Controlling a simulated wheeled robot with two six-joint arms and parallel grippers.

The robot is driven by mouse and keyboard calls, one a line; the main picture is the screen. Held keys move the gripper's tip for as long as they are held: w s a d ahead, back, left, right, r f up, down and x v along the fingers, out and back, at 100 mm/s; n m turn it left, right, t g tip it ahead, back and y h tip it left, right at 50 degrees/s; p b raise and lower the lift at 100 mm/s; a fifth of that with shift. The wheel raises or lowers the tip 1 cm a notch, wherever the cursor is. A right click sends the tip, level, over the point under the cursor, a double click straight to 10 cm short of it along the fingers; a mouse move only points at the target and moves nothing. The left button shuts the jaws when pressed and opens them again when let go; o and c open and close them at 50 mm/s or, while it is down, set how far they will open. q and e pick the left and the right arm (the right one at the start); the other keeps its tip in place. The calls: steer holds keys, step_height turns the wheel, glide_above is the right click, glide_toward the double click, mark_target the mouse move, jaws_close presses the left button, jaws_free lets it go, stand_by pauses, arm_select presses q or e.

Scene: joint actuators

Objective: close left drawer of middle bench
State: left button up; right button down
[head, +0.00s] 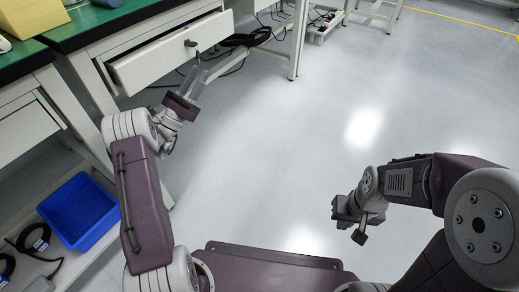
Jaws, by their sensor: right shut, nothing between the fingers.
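The white drawer (160,58) of the green-topped bench (110,22) at the upper left stands pulled out, its front panel facing the open floor. A dark knob (190,43) sits on the drawer front. My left gripper (196,72) is just below and in front of the drawer front, its grey fingers pointing up towards the knob. Whether they touch the drawer is not clear, and their opening is hard to make out. My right gripper (347,218) is shut and empty, over the floor at the lower right, far from the bench.
A blue bin (78,213) sits on a low shelf at the lower left, with black cables and a device beside it. Another green-topped bench (25,62) stands nearer at left. Black cables (245,38) hang behind the drawer. The grey floor (300,110) at centre is clear.

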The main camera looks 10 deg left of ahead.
arm_select(q)
steer(key=d+f+m+g+h, duration=0.2)
steer(key=d+m+g+h, duration=0.1)
steer(key=d+g, duration=0.4)
steer(key=s+d+f+m+g+y, duration=0.2)
steer(key=s+d+f+m+g, duration=0.6)
steer(key=s+d, duration=0.5)
step_height(320, 180, down, 2)
steer(key=d+g, duration=0.1)
steer(key=g, duration=0.2)
steer(key=shift+s+d+f+m+y+p, duration=0.25)
steer(key=shift+d+m+y+p, duration=0.05)
steer(key=shift+d+m+p, duration=0.1)
